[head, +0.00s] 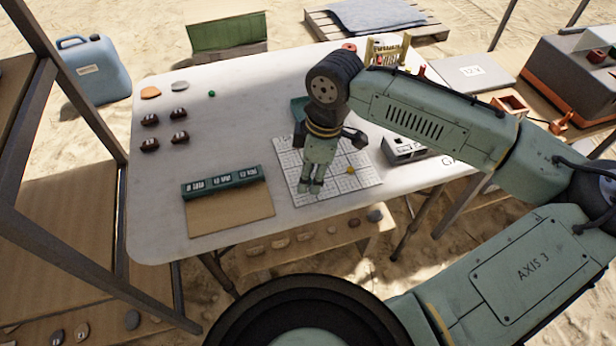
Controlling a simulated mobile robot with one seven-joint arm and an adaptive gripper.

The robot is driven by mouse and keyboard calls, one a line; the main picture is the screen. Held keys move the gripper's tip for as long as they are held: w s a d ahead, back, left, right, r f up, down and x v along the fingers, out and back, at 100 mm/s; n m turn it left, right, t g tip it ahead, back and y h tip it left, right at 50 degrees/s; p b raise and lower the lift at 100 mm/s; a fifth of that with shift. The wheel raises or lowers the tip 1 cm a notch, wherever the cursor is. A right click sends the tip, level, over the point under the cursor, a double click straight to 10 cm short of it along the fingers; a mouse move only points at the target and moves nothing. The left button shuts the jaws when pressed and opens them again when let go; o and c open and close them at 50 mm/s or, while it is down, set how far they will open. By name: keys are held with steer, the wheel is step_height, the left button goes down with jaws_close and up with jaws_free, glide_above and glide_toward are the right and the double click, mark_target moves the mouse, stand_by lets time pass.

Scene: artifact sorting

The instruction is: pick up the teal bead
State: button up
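A small round green-teal bead (211,93) lies on the far left part of the white table (240,130). It is the only bead of about that colour that I can make out. My gripper (310,190) is over the white grid sheet (345,190), well to the right of the bead and nearer the table's front edge. Its fingers point down and sit close together. I cannot tell whether they are open or shut, and nothing shows clearly between them. A yellow bead (351,170) is just right of my gripper, on the sheet.
Several dark labelled pieces (150,119) and an orange-brown shard (150,92) are near the green-teal bead. A green labelled box (221,183) and brown board (230,212) lie at front left. A teal tray (298,107) is partly hidden behind my arm.

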steer(key=shift+f, duration=0.4)
steer(key=shift+c, duration=0.3)
steer(key=c, duration=0.8)
steer(key=shift+o, duration=0.2)
steer(key=shift+r, duration=0.15)
